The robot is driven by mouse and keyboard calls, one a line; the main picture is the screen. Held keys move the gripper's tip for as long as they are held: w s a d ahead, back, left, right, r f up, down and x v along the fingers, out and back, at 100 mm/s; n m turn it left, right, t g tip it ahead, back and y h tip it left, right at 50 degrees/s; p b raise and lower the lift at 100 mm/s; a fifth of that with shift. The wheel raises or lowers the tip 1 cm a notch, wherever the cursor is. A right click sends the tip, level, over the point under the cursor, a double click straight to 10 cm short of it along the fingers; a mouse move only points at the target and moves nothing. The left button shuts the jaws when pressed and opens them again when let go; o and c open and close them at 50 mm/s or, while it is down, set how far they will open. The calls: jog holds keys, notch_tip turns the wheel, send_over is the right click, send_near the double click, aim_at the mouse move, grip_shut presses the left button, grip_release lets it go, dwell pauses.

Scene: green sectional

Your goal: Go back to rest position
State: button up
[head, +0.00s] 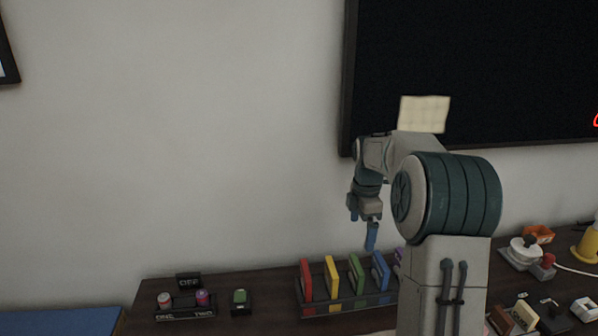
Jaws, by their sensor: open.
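My gripper (370,232) is at the end of my arm, pointing down above the back of the dark table (260,282). Its blue fingers are apart from the things below and hold nothing that I can see. It hangs over the right part of a rack (335,306) of coloured upright slabs, close above the blue one (381,271). My arm hides the right end of the rack and part of the table.
A button panel (185,312) with an OFF sign (189,281) and a small green item (239,297) stand at left. A white round device (524,252), an orange box (539,234) and several small items are at right. A dark screen (480,70) hangs behind.

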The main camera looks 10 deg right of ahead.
jog(key=s+a+r+m+t, duration=0.1)
jog(key=s+a+r+m, duration=0.25)
jog(key=s, duration=0.25)
jog(key=s+a+r+m, duration=0.2)
jog(key=s+a+m, duration=0.25)
jog(key=s, duration=0.25)
jog(key=s+a+f+m+t, duration=0.1)
jog(key=s+a+m, duration=0.1)
jog(key=s+m, duration=0.3)
jog(key=s+a+f+m+p, duration=0.1)
jog(key=s+m, duration=0.4)
jog(key=s, duration=0.6)
jog(key=shift+a+f+t, duration=0.4)
jog(key=shift+a+f, duration=0.05)
jog(key=shift+f, duration=0.25)
jog(key=shift+s, duration=0.1)
